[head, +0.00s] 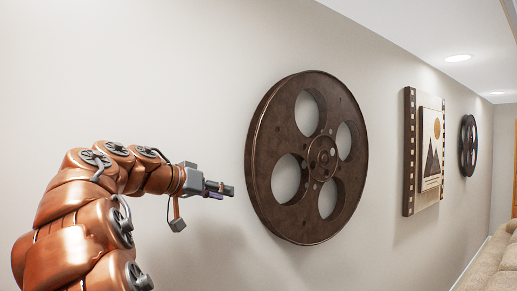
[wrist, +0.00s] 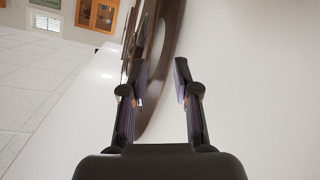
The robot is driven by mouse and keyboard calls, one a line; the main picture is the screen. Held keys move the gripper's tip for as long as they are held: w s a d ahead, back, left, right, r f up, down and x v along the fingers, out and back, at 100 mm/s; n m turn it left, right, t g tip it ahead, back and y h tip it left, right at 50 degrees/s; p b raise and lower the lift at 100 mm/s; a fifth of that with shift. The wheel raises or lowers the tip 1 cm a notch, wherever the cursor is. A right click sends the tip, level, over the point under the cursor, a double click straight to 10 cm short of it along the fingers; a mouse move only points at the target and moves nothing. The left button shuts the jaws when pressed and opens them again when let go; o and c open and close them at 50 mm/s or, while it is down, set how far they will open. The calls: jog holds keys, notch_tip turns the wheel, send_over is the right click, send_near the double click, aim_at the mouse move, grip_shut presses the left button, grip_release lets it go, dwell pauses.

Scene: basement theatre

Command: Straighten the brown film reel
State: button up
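The brown film reel (head: 322,157) is a large round disc with several round holes and a hub, hung on the pale wall in the head view. Whether it is tilted is hard to tell. My gripper (head: 226,189) is just left of the reel's left rim, apart from it in that view. In the wrist view my gripper (wrist: 160,78) is open with nothing held between its fingers. The reel's rim (wrist: 169,48) shows edge-on ahead of and between the fingers, partly hidden by the left finger. I cannot tell whether a finger touches it.
A framed film-strip picture (head: 431,150) and a smaller dark reel (head: 468,146) hang farther right along the wall. A beige sofa (head: 490,264) is at lower right. The wall (head: 190,80) above my gripper is bare. A wooden cabinet (wrist: 97,14) stands far off in the wrist view.

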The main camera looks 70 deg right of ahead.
aim_at(259, 146)
jog(key=s+d+r+m+g+h, duration=0.2)
jog(key=d+r+m+g, duration=0.3)
jog(key=r, duration=0.6)
jog(key=shift+m+t, duration=0.4)
jog(key=shift+t, duration=0.1)
jog(key=shift+p+x, duration=1.15)
jog(key=shift+x, duration=2.55)
jog(key=shift+w, duration=0.1)
jog(key=shift+c, duration=0.2)
grip_shut()
